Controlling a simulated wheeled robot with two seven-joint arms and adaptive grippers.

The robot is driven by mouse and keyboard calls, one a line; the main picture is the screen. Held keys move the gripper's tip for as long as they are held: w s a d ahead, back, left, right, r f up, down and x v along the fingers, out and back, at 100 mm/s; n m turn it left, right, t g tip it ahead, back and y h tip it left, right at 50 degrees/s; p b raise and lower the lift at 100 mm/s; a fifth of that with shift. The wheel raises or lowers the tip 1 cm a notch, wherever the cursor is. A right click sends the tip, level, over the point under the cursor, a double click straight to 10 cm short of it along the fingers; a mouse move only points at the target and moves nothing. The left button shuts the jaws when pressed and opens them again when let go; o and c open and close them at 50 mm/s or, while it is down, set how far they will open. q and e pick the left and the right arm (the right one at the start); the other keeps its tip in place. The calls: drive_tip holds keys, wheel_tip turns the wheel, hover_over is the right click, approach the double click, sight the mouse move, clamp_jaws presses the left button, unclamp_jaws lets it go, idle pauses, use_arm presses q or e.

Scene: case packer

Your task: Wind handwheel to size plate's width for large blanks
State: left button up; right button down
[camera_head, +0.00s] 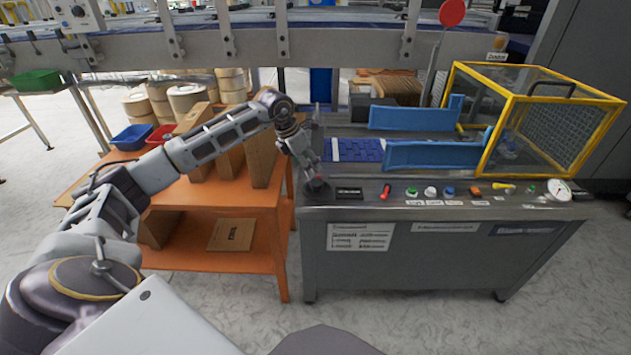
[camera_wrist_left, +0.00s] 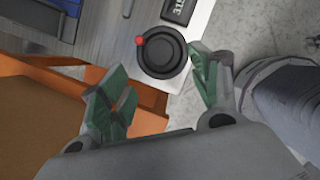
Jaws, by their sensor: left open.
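The handwheel (camera_wrist_left: 163,66) is a dark round wheel with a red knob (camera_wrist_left: 139,41) on its rim. In the head view the handwheel (camera_head: 318,190) is at the left front corner of the machine top, partly hidden by my gripper. My left gripper (camera_head: 309,172) is just above it; in the wrist view its green-padded fingers (camera_wrist_left: 162,80) are spread, with the wheel beyond and between the tips. I cannot tell whether they touch it. A black display (camera_head: 349,192) is right of the wheel. A white plate with printed lines (camera_head: 360,237) is on the front panel; its text is unreadable.
Two blue guide walls (camera_head: 415,118) (camera_head: 435,155) stand on the machine top. Buttons and a red lever (camera_head: 386,191) line its front edge. A yellow-framed guard (camera_head: 540,105) is at right. An orange shelf (camera_head: 262,237) with cardboard stands close at left.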

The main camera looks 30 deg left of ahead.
sight(317, 182)
use_arm(q)
drive_tip(key=x, duration=0.7)
drive_tip(key=shift+w+d+f+b, duration=0.1)
drive_tip(key=shift+w+f+b, duration=0.05)
drive_tip(key=shift+f+b, duration=0.2)
drive_tip(key=shift+w+f, duration=0.1)
drive_tip(key=shift+f, duration=0.15)
drive_tip(key=shift+w+d+f, duration=0.1)
drive_tip(key=shift+w+f, duration=0.05)
drive_tip(key=shift+f, duration=0.25)
use_arm(e)
drive_tip(key=r, duration=0.2)
drive_tip(key=a+r, duration=0.1)
drive_tip(key=shift+w, duration=0.25)
use_arm(q)
drive_tip(key=shift+c, duration=0.2)
drive_tip(key=c, duration=0.7)
drive_tip(key=shift+c, duration=1.2)
use_arm(e)
drive_tip(key=shift+w, duration=0.4)
